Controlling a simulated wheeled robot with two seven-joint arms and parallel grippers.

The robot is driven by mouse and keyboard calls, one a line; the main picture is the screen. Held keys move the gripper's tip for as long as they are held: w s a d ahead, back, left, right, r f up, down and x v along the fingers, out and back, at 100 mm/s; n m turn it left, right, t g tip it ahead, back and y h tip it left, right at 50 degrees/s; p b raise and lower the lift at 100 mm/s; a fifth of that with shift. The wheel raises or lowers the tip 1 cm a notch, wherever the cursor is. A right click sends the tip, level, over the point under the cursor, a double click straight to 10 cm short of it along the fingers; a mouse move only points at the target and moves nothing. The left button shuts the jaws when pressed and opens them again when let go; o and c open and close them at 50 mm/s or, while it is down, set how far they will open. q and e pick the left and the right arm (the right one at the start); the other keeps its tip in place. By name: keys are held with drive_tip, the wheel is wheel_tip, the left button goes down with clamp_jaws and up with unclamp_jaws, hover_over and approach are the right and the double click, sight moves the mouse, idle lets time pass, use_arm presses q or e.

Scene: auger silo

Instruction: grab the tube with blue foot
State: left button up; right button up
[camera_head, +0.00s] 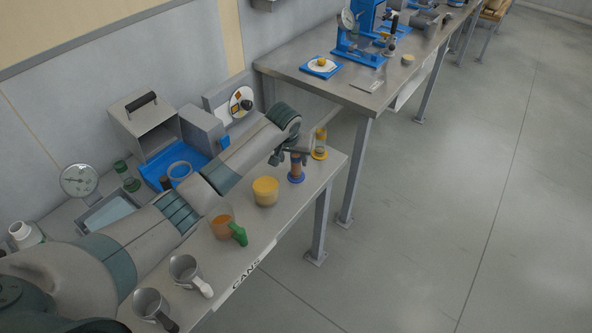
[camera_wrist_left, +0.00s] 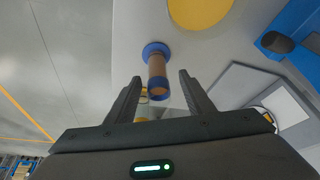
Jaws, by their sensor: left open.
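The tube with blue foot (camera_head: 296,168) stands upright near the front right corner of the near table, brown with a blue rim. In the left wrist view the tube (camera_wrist_left: 157,70) shows between and just beyond the fingertips, its blue foot (camera_wrist_left: 153,48) farther off. My left gripper (camera_head: 289,154) is open at the tube's upper part, with a finger to each side; I cannot tell whether they touch it. A tube with a yellow foot (camera_head: 320,145) stands just behind; it is partly hidden in the wrist view (camera_wrist_left: 142,109). My right gripper is not in view.
A yellow tub (camera_head: 265,191) stands left of the tube. An orange-filled beaker (camera_head: 222,222), a green-handled item (camera_head: 238,234) and metal mugs (camera_head: 186,270) line the front edge. A blue tray (camera_head: 160,172) and grey box are behind my arm. The right floor is clear.

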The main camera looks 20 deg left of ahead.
sight(296, 161)
use_arm(q)
drive_tip(key=shift+w+d+f+p, duration=0.15)
drive_tip(key=shift+w+f+p, duration=0.3)
drive_tip(key=shift+w, duration=0.15)
drive_tip(key=shift+x, duration=1.45)
drive_tip(key=c, duration=1.2)
